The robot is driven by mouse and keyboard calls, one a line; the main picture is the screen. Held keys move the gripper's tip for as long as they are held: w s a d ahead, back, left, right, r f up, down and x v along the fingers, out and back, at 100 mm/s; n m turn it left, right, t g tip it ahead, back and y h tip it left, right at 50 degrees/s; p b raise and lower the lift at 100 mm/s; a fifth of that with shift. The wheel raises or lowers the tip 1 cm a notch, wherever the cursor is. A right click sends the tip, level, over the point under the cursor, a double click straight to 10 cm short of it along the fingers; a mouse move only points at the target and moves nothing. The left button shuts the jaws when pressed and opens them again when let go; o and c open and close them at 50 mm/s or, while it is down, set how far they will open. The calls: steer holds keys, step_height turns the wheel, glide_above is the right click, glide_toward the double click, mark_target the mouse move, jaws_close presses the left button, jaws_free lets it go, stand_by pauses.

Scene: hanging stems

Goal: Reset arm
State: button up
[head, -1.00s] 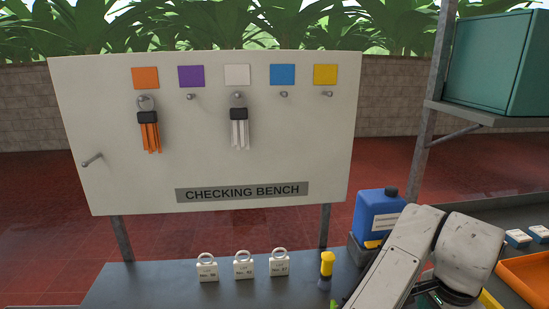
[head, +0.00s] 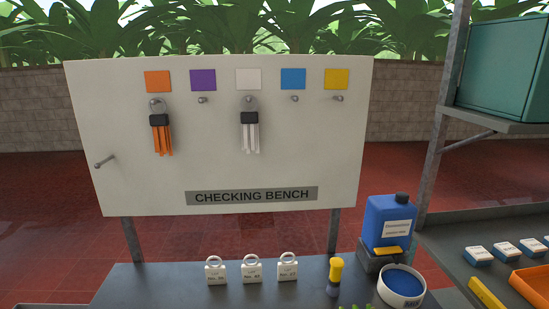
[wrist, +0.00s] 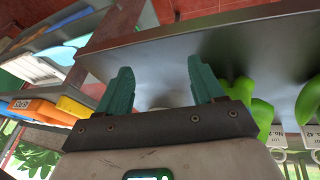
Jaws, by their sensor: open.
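My gripper (wrist: 160,78) shows in the wrist view with its two teal fingers apart and nothing between them. A grey metal surface lies beyond the fingertips. My arm and gripper are out of the head view.
The checking bench board (head: 130,190) carries an orange tassel (head: 162,138) and a white tassel (head: 250,135) on pegs. White numbered tags (head: 252,271), a yellow-topped tool (head: 335,277), a blue jug (head: 388,222) and a round dish (head: 401,286) stand on the bench. Green shapes (wrist: 250,102) are beside my gripper.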

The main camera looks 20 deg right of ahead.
steer(key=s+a+f+n+g+y, duration=0.1)
steer(key=s+a+f+n+y, duration=0.2)
steer(key=s+a+f, duration=0.4)
steer(key=s+a+n, duration=0.1)
steer(key=a, duration=0.2)
steer(key=shift+s+a+f+y, duration=0.2)
steer(key=shift+a+f+y, duration=0.1)
steer(key=shift+a+f, duration=0.1)
